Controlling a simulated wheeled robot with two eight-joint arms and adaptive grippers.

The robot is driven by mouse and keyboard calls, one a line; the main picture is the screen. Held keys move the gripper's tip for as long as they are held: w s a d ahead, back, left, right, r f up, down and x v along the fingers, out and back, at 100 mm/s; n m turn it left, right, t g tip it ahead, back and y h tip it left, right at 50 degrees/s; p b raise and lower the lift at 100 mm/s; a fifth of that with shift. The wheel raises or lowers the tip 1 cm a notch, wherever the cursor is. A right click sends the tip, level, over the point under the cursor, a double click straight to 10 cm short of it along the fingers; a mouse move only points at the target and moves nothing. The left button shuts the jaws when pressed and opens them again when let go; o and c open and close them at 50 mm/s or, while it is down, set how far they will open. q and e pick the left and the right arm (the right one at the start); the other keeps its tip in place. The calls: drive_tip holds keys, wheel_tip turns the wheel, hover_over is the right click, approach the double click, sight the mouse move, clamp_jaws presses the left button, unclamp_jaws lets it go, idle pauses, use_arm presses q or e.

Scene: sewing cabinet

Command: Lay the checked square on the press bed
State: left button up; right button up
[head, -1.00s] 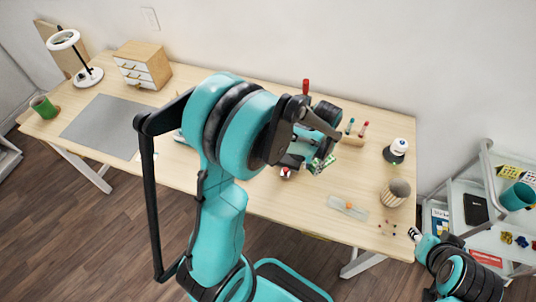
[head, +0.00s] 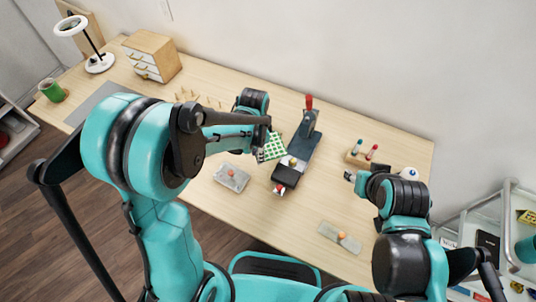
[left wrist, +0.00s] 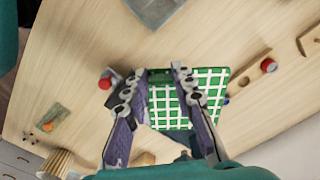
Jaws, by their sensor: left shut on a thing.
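The green-and-white checked square (head: 277,146) is held up in my left gripper (head: 263,151), beside and partly in front of the press. In the left wrist view the checked square (left wrist: 190,98) spreads behind and right of the fingers of my left gripper (left wrist: 160,74), gripped near one edge. The press (head: 307,136) has a dark body, a red handle at the back and a black block (head: 287,175) at the front. I cannot clearly tell the bed's bare surface. My right gripper (head: 350,176) is right of the press, small in view; its jaws are unclear.
A grey plate with an orange knob (head: 232,177) lies left of the press; a similar strip (head: 340,238) lies front right. A wooden pen holder (head: 358,158) stands right of the press.

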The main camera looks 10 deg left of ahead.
sight(272, 158)
use_arm(q)
drive_tip(key=d+m, duration=0.1)
drive_tip(key=m, duration=0.2)
drive_tip(key=d+m, duration=0.2)
drive_tip(key=m, duration=0.1)
drive_tip(key=s+d+m, duration=0.1)
drive_tip(key=d+m, duration=0.1)
drive_tip(key=m, duration=0.1)
drive_tip(key=shift+s+r, duration=0.1)
drive_tip(key=shift+r, duration=0.1)
drive_tip(key=shift+d+f+b, duration=0.15)
drive_tip(key=shift+f+b, duration=1.45)
drive_tip(key=shift+f, duration=0.6)
drive_tip(key=shift+f+b, duration=0.4)
drive_tip(key=shift+b, duration=0.15)
drive_tip(key=o, duration=0.9)
drive_tip(key=shift+o, duration=0.2)
